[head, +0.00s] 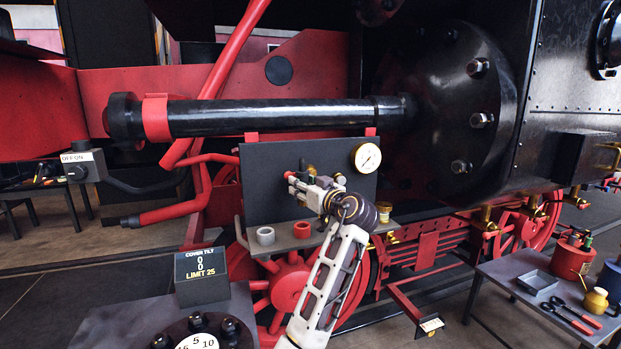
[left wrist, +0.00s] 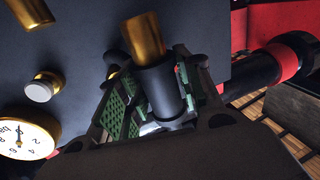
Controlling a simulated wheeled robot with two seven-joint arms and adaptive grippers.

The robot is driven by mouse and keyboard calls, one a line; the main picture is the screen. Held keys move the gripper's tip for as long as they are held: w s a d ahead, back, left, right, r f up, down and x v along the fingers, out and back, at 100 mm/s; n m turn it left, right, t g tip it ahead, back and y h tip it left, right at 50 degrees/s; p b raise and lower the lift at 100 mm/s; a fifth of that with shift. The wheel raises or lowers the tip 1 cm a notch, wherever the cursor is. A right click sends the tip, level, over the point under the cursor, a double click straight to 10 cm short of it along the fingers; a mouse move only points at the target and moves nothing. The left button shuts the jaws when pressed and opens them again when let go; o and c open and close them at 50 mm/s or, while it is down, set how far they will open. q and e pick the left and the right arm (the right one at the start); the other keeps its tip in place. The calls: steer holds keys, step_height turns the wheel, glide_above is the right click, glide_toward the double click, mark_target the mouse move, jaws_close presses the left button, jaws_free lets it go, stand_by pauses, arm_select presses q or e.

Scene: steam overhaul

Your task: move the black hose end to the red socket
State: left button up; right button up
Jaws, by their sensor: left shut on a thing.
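My left gripper (head: 304,187) is in front of the dark upright panel (head: 262,165). In the left wrist view its green-padded jaws are shut around a black hose end (left wrist: 158,92) with a brass tip (left wrist: 143,37). The tip points away from the jaws towards the panel. In the head view a small red piece (head: 290,175), which seems to be the red socket, shows just left of the gripper tips. I cannot tell whether the hose end touches it. The red piece does not show clearly in the left wrist view. My right gripper is not in view.
A white gauge (head: 367,157) sits on the panel right of the gripper. A brass fitting with a pale collar (left wrist: 40,88) is nearby in the left wrist view. A thick black pipe (head: 270,116) runs above.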

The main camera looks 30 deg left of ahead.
mark_target(302, 205)
arm_select(q)
steer(key=shift+s+a+f, duration=0.1)
steer(key=shift+f, duration=0.05)
steer(key=shift+f, duration=0.1)
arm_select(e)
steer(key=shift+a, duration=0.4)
arm_select(q)
steer(key=shift+f, duration=0.1)
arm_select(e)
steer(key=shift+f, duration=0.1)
arm_select(q)
steer(key=shift+f, duration=0.4)
steer(key=shift+f+b, duration=0.5)
steer(key=shift+f, duration=0.05)
steer(key=shift+f+b, duration=0.35)
steer(key=shift+f, duration=0.9)
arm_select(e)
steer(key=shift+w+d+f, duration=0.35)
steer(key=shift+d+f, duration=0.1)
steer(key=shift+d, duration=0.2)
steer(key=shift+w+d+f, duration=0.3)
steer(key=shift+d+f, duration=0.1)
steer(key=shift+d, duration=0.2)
